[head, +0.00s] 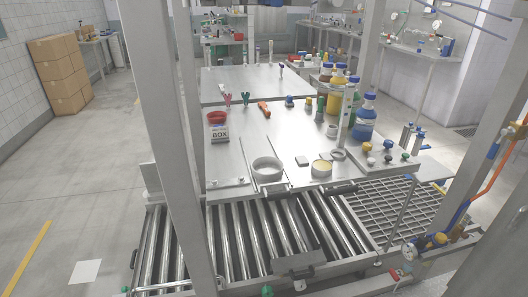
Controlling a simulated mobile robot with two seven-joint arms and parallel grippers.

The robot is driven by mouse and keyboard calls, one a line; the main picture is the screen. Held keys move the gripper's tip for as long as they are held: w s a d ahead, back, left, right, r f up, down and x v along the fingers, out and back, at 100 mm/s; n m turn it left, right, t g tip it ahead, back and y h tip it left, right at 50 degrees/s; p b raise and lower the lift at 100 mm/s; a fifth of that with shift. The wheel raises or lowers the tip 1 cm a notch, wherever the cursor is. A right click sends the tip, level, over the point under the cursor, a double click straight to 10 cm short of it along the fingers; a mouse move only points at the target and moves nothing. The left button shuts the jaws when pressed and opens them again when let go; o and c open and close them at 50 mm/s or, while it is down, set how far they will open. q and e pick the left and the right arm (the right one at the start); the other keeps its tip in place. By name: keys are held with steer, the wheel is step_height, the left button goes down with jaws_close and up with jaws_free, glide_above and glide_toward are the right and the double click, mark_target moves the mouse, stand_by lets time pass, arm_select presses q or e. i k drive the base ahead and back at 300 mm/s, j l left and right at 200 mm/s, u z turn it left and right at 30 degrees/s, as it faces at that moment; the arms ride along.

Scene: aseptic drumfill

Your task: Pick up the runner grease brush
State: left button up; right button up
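I cannot single out the runner grease brush with certainty among the small items on the steel table (285,148). A small orange-red tool (264,108) lies toward the middle of the tabletop, too small to identify. An open tin with yellowish contents (321,168) stands near the front edge, right of a larger pale round bowl (267,169). A thin rod lies on the table left of the bowl. Neither of my grippers can be made out in the head view.
A roller conveyor (230,240) runs below the table front. Steel posts (180,120) rise close by. Blue-capped bottles (364,118) and small fittings crowd the right side. The tabletop centre is fairly clear.

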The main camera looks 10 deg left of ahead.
mark_target(321, 98)
steer(key=l+u, duration=0.1)
steer(key=u, duration=0.45)
steer(key=i+l+u, duration=0.1)
steer(key=l+u, duration=0.5)
steer(key=l, duration=0.2)
steer(key=i+l+u, duration=0.15)
steer(key=l, duration=0.75)
steer(key=k+j, duration=0.05)
